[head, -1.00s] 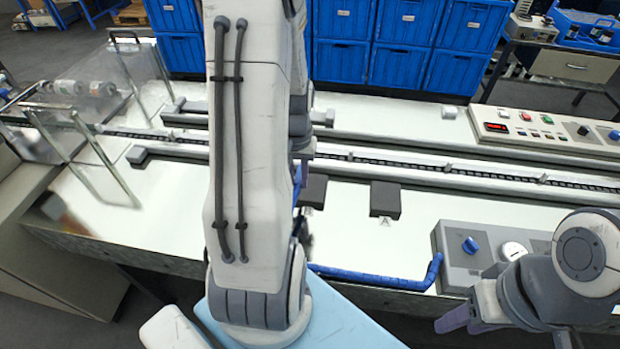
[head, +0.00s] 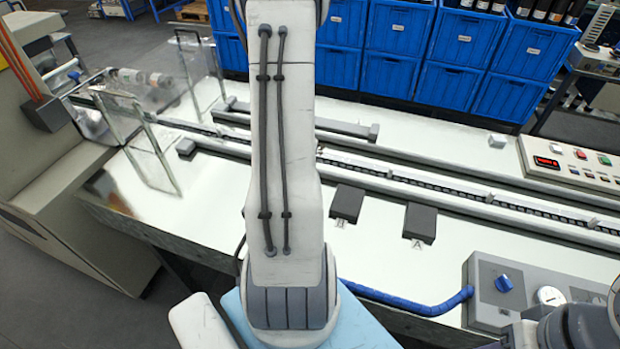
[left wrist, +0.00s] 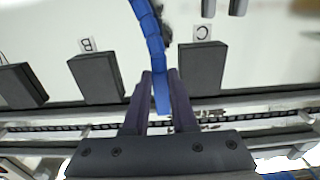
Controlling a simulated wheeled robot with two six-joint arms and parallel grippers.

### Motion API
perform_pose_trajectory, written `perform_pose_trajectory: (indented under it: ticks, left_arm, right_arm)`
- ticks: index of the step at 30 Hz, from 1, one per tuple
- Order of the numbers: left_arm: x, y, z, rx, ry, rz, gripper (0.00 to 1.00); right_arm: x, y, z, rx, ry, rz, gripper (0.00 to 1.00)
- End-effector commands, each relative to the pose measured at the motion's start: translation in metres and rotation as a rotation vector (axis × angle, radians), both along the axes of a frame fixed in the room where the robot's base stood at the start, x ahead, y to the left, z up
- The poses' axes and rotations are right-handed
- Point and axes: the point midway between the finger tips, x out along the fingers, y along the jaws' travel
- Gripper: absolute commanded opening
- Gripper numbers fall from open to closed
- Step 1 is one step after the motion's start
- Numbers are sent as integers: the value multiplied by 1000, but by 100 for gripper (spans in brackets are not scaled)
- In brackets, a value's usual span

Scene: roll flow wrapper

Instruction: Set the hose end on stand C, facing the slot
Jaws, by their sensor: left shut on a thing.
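In the left wrist view my left gripper (left wrist: 161,78) is shut on the blue hose end (left wrist: 162,98). The blue hose (left wrist: 147,20) runs from the fingers to the top edge. Stand C (left wrist: 202,68) is a dark block right of the fingers, with its C label above it. The hose end is left of stand C, over the gap between it and stand B (left wrist: 96,78). I cannot tell the height of the hose end or make out a slot. In the head view my left arm hides the gripper and stand C; the hose (head: 410,303) shows low down.
Stand A (head: 420,222) and stand B (head: 347,203) sit before the conveyor chain (head: 480,210). A grey box (head: 480,285) with a blue knob is at lower right. A clear guard (head: 150,140) stands at left. Blue crates (head: 390,70) line the back.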

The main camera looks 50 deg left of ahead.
Motion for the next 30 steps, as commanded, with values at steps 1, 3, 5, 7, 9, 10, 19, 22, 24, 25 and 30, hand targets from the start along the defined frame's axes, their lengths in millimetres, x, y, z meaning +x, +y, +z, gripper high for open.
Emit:
perform_pose_trajectory:
  ticks: [1, 3, 5, 7, 9, 10, 19, 22, 24, 25, 30]
  left_arm:
    - [-2, 5, 1, 0, 0, 2, 0]
    - [-6, 12, 1, 0, 0, 3, 0]
    - [-8, 17, 1, 0, 0, 2, 0]
    - [-11, 24, 1, 1, -1, 3, 0]
    - [-14, 30, 1, 0, 0, 2, 0]
    - [-15, 32, 1, 0, 0, 2, 0]
    - [-28, 59, 1, 0, 0, 2, 0]
    - [-30, 65, 0, 0, 0, 0, 0]
    - [-31, 67, 0, 0, 0, 0, 0]
    - [-32, 67, 0, 0, 0, -1, 0]
    - [-31, 68, 0, 0, 0, -1, 0]
  right_arm:
    - [0, 0, 2, 0, 0, 0, 46]
    - [0, 0, 3, 0, 0, 0, 46]
    - [0, 0, 4, 0, 0, 0, 46]
    - [0, 0, 5, 0, 0, 0, 46]
    - [0, 0, 7, 0, 0, 0, 46]
    - [0, 0, 7, 0, 0, 0, 46]
    - [0, 0, 13, 0, 0, 0, 46]
    - [0, 0, 13, 0, 0, 0, 46]
    - [0, 0, 14, 0, 0, 0, 46]
    - [0, 0, 14, 0, 0, 0, 46]
    - [0, 0, 13, 0, 0, 0, 46]
